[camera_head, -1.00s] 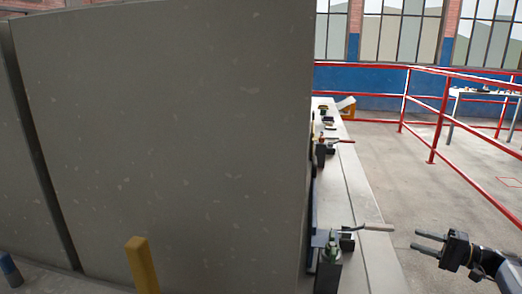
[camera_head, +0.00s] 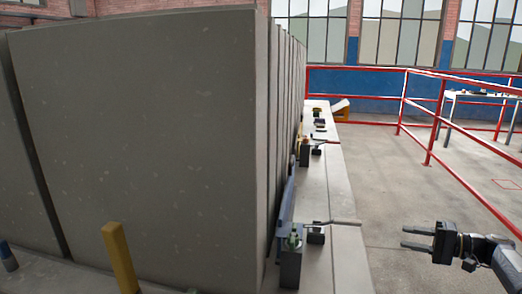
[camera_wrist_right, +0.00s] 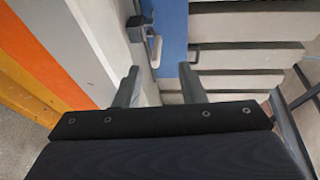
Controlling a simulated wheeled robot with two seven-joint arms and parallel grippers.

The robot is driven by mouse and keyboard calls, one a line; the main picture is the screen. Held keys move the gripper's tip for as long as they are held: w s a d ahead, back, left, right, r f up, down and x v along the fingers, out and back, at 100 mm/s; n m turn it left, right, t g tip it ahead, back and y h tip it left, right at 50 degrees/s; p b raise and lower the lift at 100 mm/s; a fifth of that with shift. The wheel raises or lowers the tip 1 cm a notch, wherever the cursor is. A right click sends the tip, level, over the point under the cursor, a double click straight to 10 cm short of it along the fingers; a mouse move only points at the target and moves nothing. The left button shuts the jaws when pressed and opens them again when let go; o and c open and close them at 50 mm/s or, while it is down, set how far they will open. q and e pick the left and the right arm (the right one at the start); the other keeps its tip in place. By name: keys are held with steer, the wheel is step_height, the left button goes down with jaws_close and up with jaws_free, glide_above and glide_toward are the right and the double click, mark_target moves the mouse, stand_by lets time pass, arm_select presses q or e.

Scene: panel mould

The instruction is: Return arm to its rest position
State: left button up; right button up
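My right gripper (camera_head: 416,238) is at the lower right in the head view, its two fingers pointing left. It is open and empty, out over the floor, apart from the bench. In the right wrist view the fingers of the right gripper (camera_wrist_right: 160,88) are spread with nothing between them. My left gripper is not in view.
Large grey panels (camera_head: 140,140) fill the left. A long pale bench (camera_head: 322,180) runs beside them, with clamps such as the near one (camera_head: 316,233). A yellow post (camera_head: 120,258) stands in front. Red railings (camera_head: 437,122) border clear floor (camera_head: 385,170) at the right.

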steer(key=s+a+r+n+g+h+p, duration=0.25)
steer(key=s+a+r, duration=0.35)
steer(key=a, duration=0.4)
steer(key=s+a+r+n+g+h+p, duration=0.1)
steer(key=s+a+r+g+h, duration=0.15)
steer(key=s+a+r, duration=0.4)
steer(key=s+a+f+t+h+p, duration=0.1)
steer(key=s+a+f+h+p, duration=0.1)
steer(key=s, duration=0.9)
steer(key=s+a+f+n+t+h+p, duration=0.1)
steer(key=s+a+f, duration=0.4)
steer(key=s, duration=0.7)
steer(key=h+p, duration=0.1)
steer(key=h, duration=0.1)
steer(key=shift+s+a+h, duration=0.3)
